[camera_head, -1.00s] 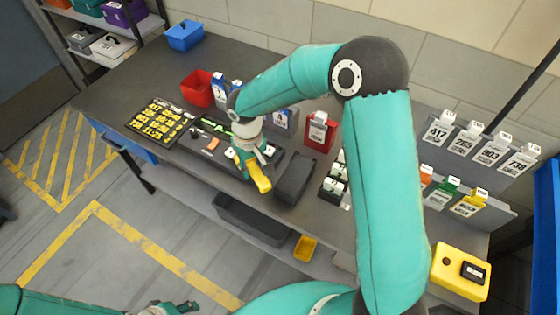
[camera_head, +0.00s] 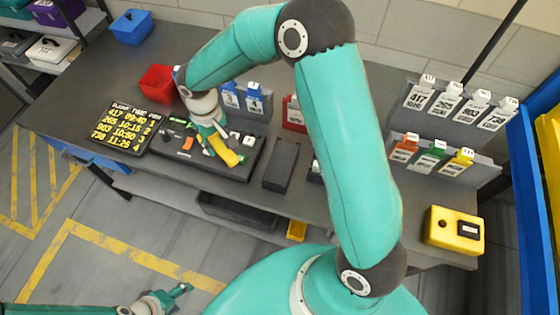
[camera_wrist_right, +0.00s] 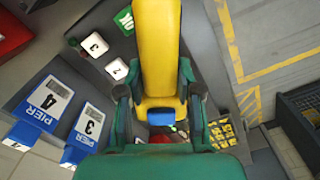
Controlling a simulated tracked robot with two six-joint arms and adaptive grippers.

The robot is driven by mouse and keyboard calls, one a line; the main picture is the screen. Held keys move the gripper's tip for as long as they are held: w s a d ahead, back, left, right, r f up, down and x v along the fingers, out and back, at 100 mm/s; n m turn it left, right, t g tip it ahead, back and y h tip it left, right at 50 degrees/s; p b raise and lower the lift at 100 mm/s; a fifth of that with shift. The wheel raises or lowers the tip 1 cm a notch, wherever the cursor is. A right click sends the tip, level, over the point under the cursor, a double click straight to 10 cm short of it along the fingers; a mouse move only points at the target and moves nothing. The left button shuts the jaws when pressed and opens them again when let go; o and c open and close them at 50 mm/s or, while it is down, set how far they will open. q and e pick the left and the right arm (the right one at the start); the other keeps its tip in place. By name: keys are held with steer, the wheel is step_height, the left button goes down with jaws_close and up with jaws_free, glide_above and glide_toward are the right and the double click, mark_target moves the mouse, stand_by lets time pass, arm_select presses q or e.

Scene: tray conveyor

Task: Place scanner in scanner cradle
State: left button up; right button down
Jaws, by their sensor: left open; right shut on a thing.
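A dark grey rectangular block (camera_head: 281,165) on the bench, right of the scanner, may be the scanner cradle; I cannot tell for certain. The scanner is apart from it. My left gripper (camera_head: 180,292) is open and empty, low over the floor in front of the bench.
A yellow box (camera_head: 454,231) sits right.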

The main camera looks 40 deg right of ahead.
steer(key=s+d+r+m+b, duration=0.3)
steer(key=d+r+m+b, duration=0.3)
steer(key=d+r+b, duration=0.15)
step_height(320, 180, up, 6)
steer(key=m+b, duration=0.5)
steer(key=m, duration=0.1)
glide_above(283, 159)
step_height(283, 159, down, 14)
steer(key=shift+r+b, duration=0.15)
steer(key=shift+b, duration=0.7)
steer(key=shift+f, duration=2.55)
steer(key=shift+f, duration=0.1)
steer(key=c, duration=0.8)
jaws_free()
steer(key=shift+o, duration=0.2)
